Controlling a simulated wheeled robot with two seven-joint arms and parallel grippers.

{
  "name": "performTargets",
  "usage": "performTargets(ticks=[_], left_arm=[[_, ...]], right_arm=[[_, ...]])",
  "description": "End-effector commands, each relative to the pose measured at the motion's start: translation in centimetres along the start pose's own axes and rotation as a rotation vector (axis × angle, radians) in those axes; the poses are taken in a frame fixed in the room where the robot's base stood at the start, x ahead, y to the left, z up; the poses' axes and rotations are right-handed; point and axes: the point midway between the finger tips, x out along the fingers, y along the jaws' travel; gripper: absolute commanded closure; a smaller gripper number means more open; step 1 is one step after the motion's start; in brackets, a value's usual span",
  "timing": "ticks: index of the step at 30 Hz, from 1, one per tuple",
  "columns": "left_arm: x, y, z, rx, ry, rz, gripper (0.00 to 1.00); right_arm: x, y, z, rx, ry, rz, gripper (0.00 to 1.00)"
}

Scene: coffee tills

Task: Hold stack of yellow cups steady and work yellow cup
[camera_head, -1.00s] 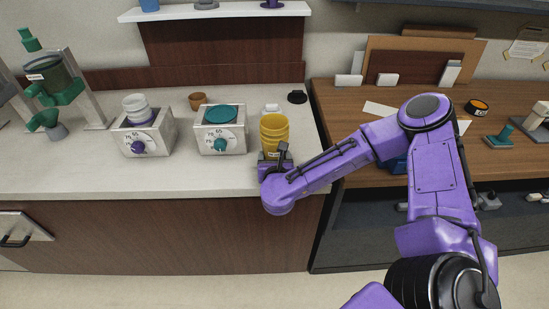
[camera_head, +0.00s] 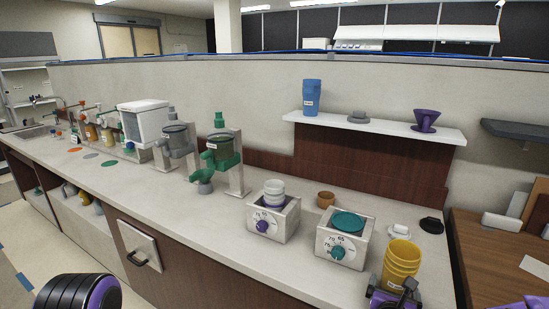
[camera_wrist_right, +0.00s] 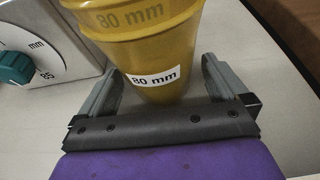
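The stack of yellow cups (camera_head: 401,264) stands upright near the counter's front right, beside the scale with the teal dial. In the right wrist view the yellow stack (camera_wrist_right: 150,50) fills the gap between my fingers, and a white label reads 80 mm. My right gripper (camera_wrist_right: 160,80) has one finger on each side of the stack, low down, and looks shut on it. In the head view my right gripper (camera_head: 394,298) is partly cut off at the bottom edge. My left gripper is not in view.
A teal-dial scale (camera_head: 338,250) stands just left of the stack. A purple-dial scale (camera_head: 265,224) with white cups is farther left, near a green grinder (camera_head: 222,150). A brown cup (camera_head: 326,200) and a black item (camera_head: 432,225) lie behind. A shelf (camera_head: 375,125) holds blue cups (camera_head: 311,97).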

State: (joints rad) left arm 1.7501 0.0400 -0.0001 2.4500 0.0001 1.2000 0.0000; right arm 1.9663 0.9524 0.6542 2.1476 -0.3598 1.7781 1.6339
Motion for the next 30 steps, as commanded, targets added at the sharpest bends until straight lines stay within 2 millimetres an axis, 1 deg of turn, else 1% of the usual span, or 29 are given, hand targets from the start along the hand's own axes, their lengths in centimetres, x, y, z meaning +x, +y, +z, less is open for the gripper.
performTargets(ticks=[4, 7, 11, 15, 18, 21, 24, 30], left_arm=[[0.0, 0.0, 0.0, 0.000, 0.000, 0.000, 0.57], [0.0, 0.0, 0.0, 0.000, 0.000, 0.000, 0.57], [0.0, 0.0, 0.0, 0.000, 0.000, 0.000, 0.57], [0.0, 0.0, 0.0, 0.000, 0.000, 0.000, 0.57], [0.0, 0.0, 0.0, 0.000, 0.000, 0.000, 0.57], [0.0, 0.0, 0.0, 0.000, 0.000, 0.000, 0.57], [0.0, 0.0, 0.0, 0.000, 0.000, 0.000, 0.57], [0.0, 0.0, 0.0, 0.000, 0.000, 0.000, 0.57]], right_arm=[[-0.2, 0.0, 0.0, 0.000, 0.000, 0.001, 0.00], [-1.4, 0.1, 0.1, -0.001, -0.001, 0.003, 0.00], [-4.5, 0.1, 0.1, -0.001, 0.000, 0.005, 0.00], [-8.1, 0.1, 0.0, -0.002, 0.000, 0.006, 0.00], [-10.2, 0.1, 0.0, -0.002, -0.001, 0.005, 0.00], [-11.4, 0.1, 0.0, -0.001, -0.001, 0.003, 0.00], [-12.0, 0.1, 0.0, -0.001, 0.000, 0.001, 0.00], [-12.1, 0.0, 0.0, 0.000, 0.000, 0.000, 0.00]])
